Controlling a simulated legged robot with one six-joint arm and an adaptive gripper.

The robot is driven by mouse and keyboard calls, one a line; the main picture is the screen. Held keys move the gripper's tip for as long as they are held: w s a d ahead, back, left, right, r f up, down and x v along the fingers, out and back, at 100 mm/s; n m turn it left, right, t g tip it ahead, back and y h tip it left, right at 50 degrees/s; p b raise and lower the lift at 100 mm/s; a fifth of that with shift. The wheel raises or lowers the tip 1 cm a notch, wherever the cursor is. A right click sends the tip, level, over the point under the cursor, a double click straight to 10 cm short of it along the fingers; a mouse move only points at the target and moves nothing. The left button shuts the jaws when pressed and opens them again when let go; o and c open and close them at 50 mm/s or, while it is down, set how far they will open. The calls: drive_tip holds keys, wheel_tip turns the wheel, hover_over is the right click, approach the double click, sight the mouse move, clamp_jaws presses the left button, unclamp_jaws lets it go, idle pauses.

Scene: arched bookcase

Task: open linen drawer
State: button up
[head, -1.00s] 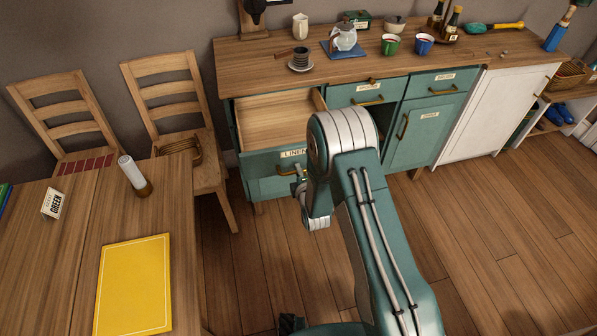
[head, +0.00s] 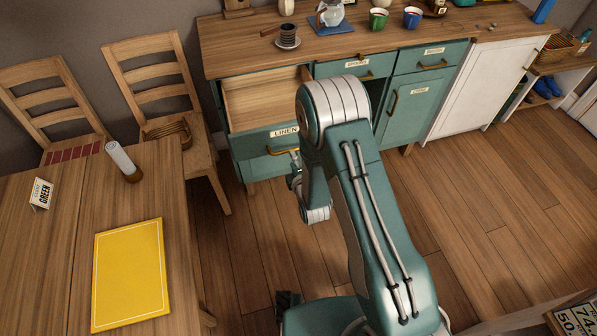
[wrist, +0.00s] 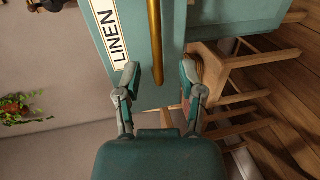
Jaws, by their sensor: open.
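The linen drawer (head: 260,143) is the teal drawer at the cabinet's left end, labelled LINEN. It stands pulled out, with its bare wooden inside (head: 262,98) showing from above. Its front also shows in the wrist view (wrist: 208,15), with the brass handle (wrist: 155,38) running up the picture. My gripper (wrist: 160,72) is open, and the handle's near end appears between its two fingers. I cannot tell whether either finger touches it. In the head view my arm hides part of the drawer front and most of the gripper.
A chair (head: 190,140) stands left of the drawer, close to it. A table (head: 70,250) with a yellow mat (head: 130,275) fills the lower left. Mugs and a glass pot stand on the countertop (head: 250,50). The floor (head: 470,200) at right is open.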

drive_tip(key=v, duration=0.6)
drive_tip(key=shift+s, duration=0.35)
drive_tip(key=shift+d, duration=0.1)
drive_tip(key=d+r+m+g+h, duration=0.15)
drive_tip(key=d+r+m, duration=0.35)
drive_tip(key=r, duration=0.5)
drive_tip(key=d+r+m+g+h, duration=0.1)
drive_tip(key=d+r+m+g, duration=0.15)
drive_tip(key=r+m, duration=0.55)
drive_tip(key=s+d+r+m+g+h, duration=0.1)
drive_tip(key=s+d+r+m+g, duration=0.1)
drive_tip(key=s+r, duration=0.5)
drive_tip(key=s+d+r+m+g, duration=0.3)
drive_tip(key=s+r+m, duration=0.3)
drive_tip(key=s, duration=1)
drive_tip(key=shift+d+r+h, duration=0.35)
drive_tip(key=shift+d+r, duration=0.35)
drive_tip(key=shift+d, duration=0.1)
drive_tip(key=shift+w+a, duration=0.1)
